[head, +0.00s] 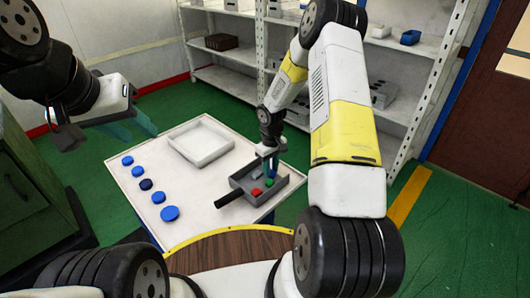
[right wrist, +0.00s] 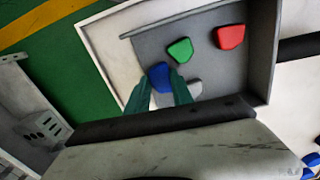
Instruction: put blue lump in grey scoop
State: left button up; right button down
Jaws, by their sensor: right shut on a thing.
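The grey scoop (head: 285,190) lies at the table's right side, its dark handle (head: 232,198) pointing to the lower left. A green lump (right wrist: 180,50) and a red lump (right wrist: 229,37) lie on its floor. A whitish lump (right wrist: 193,88) is partly hidden behind a fingertip. My right gripper (right wrist: 170,92) points down over the scoop and is shut on the blue lump (right wrist: 159,75). The lump is over the scoop's floor near one wall; I cannot tell whether it touches the floor. My left gripper (head: 130,127) is open and empty, above the table's far left.
A white tray (head: 201,160) sits at the middle back of the table (head: 190,215). Several blue discs (head: 170,213) line the left edge. Shelves (head: 225,80) stand behind, and a dark green cabinet (head: 30,190) stands at the left.

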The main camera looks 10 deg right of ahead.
jog(key=shift+f, duration=0.2)
jog(key=c, duration=1.1)
grip_release()
